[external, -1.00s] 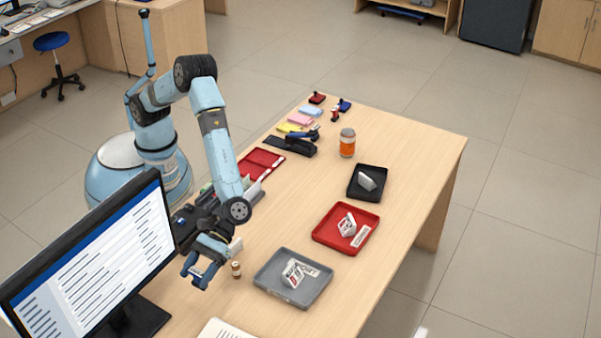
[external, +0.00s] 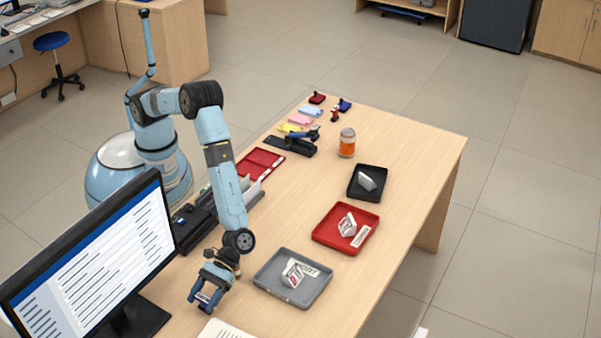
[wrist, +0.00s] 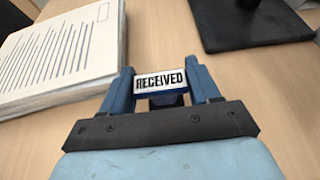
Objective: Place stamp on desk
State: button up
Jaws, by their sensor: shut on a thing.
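The stamp (wrist: 160,80) shows in the wrist view between my gripper's two blue fingers, its white face reading "RECEIVED" turned toward the camera. My gripper (external: 208,298) is shut on it, in the external view low over the desk (external: 385,262) between the monitor and the grey tray. In the wrist view my gripper (wrist: 161,85) has bare wood around the stamp. I cannot tell whether the stamp touches the desk.
A paper stack (wrist: 65,55) lies close to the left of the fingers in the wrist view. The monitor (external: 90,265) stands left of my gripper; the grey tray (external: 268,272) is right. Red (external: 368,238) and black (external: 372,192) trays and an orange jar (external: 347,143) are farther back.

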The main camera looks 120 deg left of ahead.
jog(key=shift+f, duration=0.15)
jog(key=o, duration=1.1)
jog(key=v, duration=1.2)
jog(key=s+a+r+m+y, duration=0.2)
jog(key=s+a+r+m, duration=0.1)
jog(key=s+a+r, duration=0.4)
jog(key=s+a+r+m+y, duration=0.2)
jog(key=s+a+r+m, duration=0.25)
jog(key=r, duration=0.45)
jog(key=s+a+r+m+y, duration=0.25)
jog(key=s+a+r, duration=0.3)
jog(key=r, duration=0.35)
jog(key=s+a+r+m+t+y, duration=0.2)
jog(key=s+a, duration=0.5)
jog(key=s, duration=0.2)
jog(key=s+a+r+m+t+y, duration=0.1)
jog(key=s+a+r+m+y, duration=0.1)
jog(key=s+a, duration=0.6)
jog(key=s+a+r+m+t+y, duration=0.2)
jog(key=s+a+r+m+y, duration=0.1)
jog(key=s+a, duration=0.4)
jog(key=shift+s+a+m+t, duration=0.15)
jog(key=shift+s+m, duration=0.1)
jog(key=shift+s, duration=0.5)
jog(key=shift+s+a+m+t, duration=0.15)
jog(key=shift+s+m, duration=0.1)
jog(key=shift+s, duration=0.5)
